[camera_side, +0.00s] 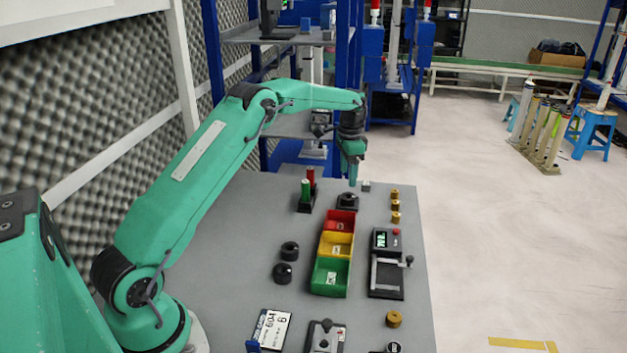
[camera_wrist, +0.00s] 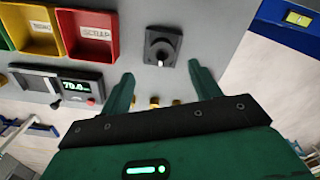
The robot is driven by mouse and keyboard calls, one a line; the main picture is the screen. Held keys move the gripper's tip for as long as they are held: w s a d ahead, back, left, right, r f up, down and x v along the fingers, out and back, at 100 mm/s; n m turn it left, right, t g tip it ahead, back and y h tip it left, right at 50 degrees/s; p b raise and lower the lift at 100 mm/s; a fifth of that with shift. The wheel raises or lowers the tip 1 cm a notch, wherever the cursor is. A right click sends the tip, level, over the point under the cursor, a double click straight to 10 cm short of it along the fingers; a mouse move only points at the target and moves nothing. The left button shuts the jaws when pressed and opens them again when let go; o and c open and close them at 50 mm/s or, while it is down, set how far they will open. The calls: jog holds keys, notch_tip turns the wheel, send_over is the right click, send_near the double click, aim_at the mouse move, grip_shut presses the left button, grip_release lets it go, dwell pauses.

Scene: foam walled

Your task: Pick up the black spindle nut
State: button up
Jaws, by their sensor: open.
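A black round part on a square black base (camera_side: 347,201) stands near the back of the grey table. In the wrist view this black part (camera_wrist: 162,46) shows a pale tip at its centre, and it lies just beyond the gap between my fingertips. Two more round black pieces, one farther back (camera_side: 290,250) and one nearer (camera_side: 283,273), lie left of the bins. I cannot tell for sure which is the spindle nut. My gripper (camera_side: 352,182) points down above the table's back, close to the black part on the base. In the wrist view its fingers (camera_wrist: 162,80) are apart and empty.
A row of red (camera_side: 339,221), yellow (camera_side: 335,243) and green (camera_side: 331,276) bins is in mid table. Right of it are a caliper-like device with a display (camera_side: 386,240) and several brass pieces (camera_side: 395,205). Red and green cylinders (camera_side: 306,190) stand in a holder left of the gripper.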

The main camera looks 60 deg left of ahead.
aim_at(347, 193)
jog(key=shift+a+f, duration=0.1)
jog(key=shift+f, duration=3.85)
jog(key=shift+w, duration=0.1)
jog(key=c, duration=1.1)
jog(key=shift+o, duration=0.2)
jog(key=shift+r, duration=0.15)
jog(key=shift+r, duration=0.55)
notch_tip(347, 193, up, 3)
jog(key=shift+r, duration=0.1)
jog(key=s+d+r, duration=0.3)
jog(key=d+r, duration=0.3)
jog(key=d, duration=0.5)
jog(key=shift+d+r, duration=0.2)
